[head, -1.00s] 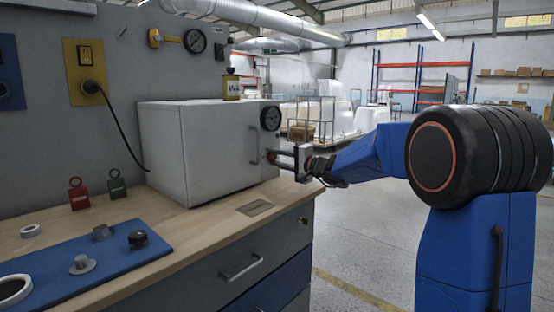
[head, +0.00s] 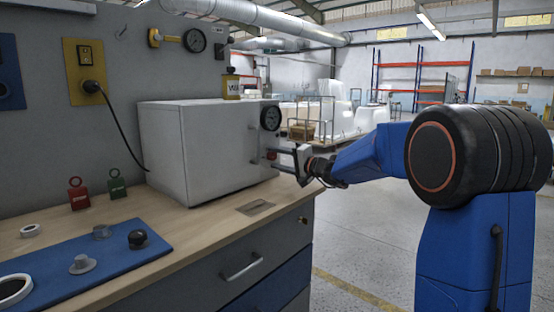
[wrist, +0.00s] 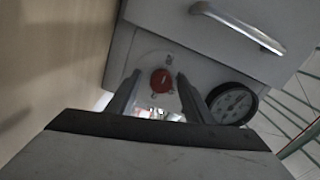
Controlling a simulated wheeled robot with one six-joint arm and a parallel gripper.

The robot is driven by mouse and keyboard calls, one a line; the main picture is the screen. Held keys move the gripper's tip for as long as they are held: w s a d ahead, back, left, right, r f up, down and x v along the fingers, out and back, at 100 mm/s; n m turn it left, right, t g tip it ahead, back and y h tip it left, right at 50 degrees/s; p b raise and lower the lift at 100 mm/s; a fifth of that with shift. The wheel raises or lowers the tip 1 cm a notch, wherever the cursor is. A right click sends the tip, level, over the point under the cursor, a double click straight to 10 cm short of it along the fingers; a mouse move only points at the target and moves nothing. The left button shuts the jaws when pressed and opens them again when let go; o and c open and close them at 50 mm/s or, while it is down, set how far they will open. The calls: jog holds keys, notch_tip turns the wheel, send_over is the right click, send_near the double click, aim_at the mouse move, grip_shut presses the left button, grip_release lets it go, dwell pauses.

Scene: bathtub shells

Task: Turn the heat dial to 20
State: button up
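The heat dial is a small red round knob (wrist: 161,81) on a pale plate on the front of the grey oven (head: 225,150). Small marks surround it in the wrist view, too blurred to read. A bit of its red also shows in the head view (head: 272,155). My gripper (wrist: 158,78) is open, pointing at the oven front, with one finger on each side of the dial in the wrist view. A gap shows between the dial and each finger there. How far the fingertips reach along the dial is unclear. My gripper also shows in the head view (head: 275,157).
A round black gauge (wrist: 232,103) sits beside the dial, and a bar handle (wrist: 238,27) is on the oven front. The oven stands on a wooden bench (head: 190,238). A blue mat (head: 85,265) with knobs lies at the left. A yellow container (head: 232,86) stands on the oven.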

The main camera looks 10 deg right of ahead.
jog(key=v, duration=1.7)
jog(key=shift+s+d, duration=0.15)
jog(key=shift+r, duration=0.1)
jog(key=s+a+f+n+g+h, duration=0.1)
jog(key=s+a+f+n+g, duration=0.4)
jog(key=s, duration=0.7)
jog(key=s+a+f+g+h, duration=0.1)
jog(key=s+a+f+g, duration=0.2)
jog(key=s+a+f, duration=0.65)
jog(key=s+d+f+n+h, duration=0.1)
jog(key=s+d+f+h, duration=0.2)
jog(key=s, duration=0.3)
jog(key=s+d+f+n+g+h, duration=0.1)
jog(key=s+d+f+h, duration=0.1)
jog(key=s+d, duration=0.2)
jog(key=s+d+f+n+h, duration=0.1)
jog(key=s+d+f+h, duration=0.2)
jog(key=s, duration=0.7)
jog(key=shift+s+d+f+g+h, duration=0.2)
jog(key=shift+d+f+g+h, duration=0.15)
jog(key=shift+d, duration=0.45)
